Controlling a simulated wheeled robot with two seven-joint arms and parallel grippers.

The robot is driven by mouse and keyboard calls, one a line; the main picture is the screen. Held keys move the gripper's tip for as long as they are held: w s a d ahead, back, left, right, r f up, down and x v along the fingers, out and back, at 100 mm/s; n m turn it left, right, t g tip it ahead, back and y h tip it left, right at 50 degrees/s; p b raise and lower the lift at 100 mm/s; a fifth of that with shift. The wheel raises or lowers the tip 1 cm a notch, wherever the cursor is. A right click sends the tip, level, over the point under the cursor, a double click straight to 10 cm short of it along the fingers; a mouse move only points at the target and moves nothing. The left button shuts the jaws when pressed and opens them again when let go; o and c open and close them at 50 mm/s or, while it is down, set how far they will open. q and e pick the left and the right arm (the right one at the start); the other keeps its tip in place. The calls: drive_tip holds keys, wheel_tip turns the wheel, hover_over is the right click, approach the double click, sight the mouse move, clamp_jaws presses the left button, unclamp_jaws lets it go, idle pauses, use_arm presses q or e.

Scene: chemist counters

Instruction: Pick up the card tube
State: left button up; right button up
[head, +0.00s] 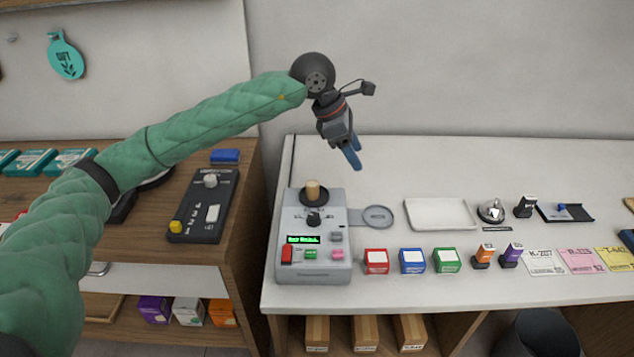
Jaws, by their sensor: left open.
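A short tan tube (313,189), which looks like the card tube, stands upright on a dark round holder at the back of the grey counter machine (318,264). My left gripper (353,158) is open and empty, with its blue fingers pointing down. It is in the air above the white counter, up and to the right of the tube in the picture, and apart from it. My right gripper is not in view.
The machine has a black knob, a green display and a round side plate (377,216). Red, blue and green boxes (412,262), stamps and a white tray (440,214) lie to the right. A wooden counter with a black control box (204,205) is left.

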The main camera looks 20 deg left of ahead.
sight(313, 183)
use_arm(q)
drive_tip(key=a+y, duration=0.1)
drive_tip(key=a, duration=0.1)
drive_tip(key=s+a+f+y, duration=0.1)
drive_tip(key=a+y, duration=0.1)
drive_tip(key=a, duration=0.1)
drive_tip(key=s+a+f+g+y, duration=0.1)
drive_tip(key=a, duration=0.1)
drive_tip(key=shift+s+a+m+y, duration=0.15)
drive_tip(key=shift+a+m+y, duration=0.15)
drive_tip(key=shift+y, duration=0.1)
drive_tip(key=shift+s+a+f+g+y, duration=0.2)
drive_tip(key=shift+a+g+y, duration=0.1)
drive_tip(key=shift+a, duration=0.2)
drive_tip(key=shift+f+p, duration=0.3)
drive_tip(key=shift+f, duration=0.3)
drive_tip(key=shift+f+p, duration=0.4)
drive_tip(key=shift+f, duration=0.9)
wheel_tip(313, 183, down, 4)
drive_tip(key=shift+a+r+p, duration=0.1)
drive_tip(key=shift+r+p, duration=0.05)
drive_tip(key=shift+p, duration=0.75)
drive_tip(key=c, duration=1)
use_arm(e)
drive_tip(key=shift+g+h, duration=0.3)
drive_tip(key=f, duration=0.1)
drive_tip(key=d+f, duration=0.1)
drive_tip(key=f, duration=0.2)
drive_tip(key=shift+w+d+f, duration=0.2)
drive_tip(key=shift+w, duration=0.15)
